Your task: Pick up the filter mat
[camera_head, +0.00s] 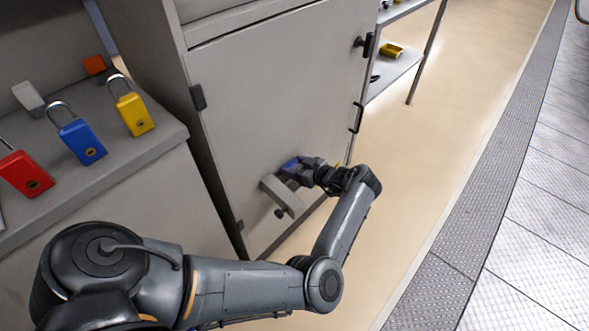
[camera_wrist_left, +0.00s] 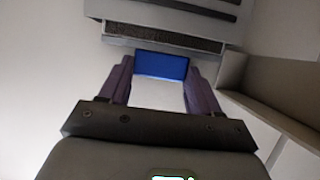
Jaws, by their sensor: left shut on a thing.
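In the left wrist view, my left gripper (camera_wrist_left: 160,93) has its two purple fingers on either side of a flat blue piece (camera_wrist_left: 161,66), which I take to be the filter mat. It is shut on it. In the head view, this gripper (camera_head: 291,170) is at the lower part of the grey cabinet door, beside a grey open frame (camera_head: 284,197). The blue piece is too small to separate clearly from the fingers there. In the wrist view, a housing with a dark speckled strip (camera_wrist_left: 165,38) lies just beyond the blue piece. My right gripper is out of view.
The tall grey cabinet door (camera_head: 270,90) is close to the gripper. At left, a grey bench (camera_head: 120,160) carries a red padlock (camera_head: 25,174), a blue padlock (camera_head: 80,138) and a yellow padlock (camera_head: 132,108). A shelf (camera_head: 390,75) stands behind. The floor at right is clear.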

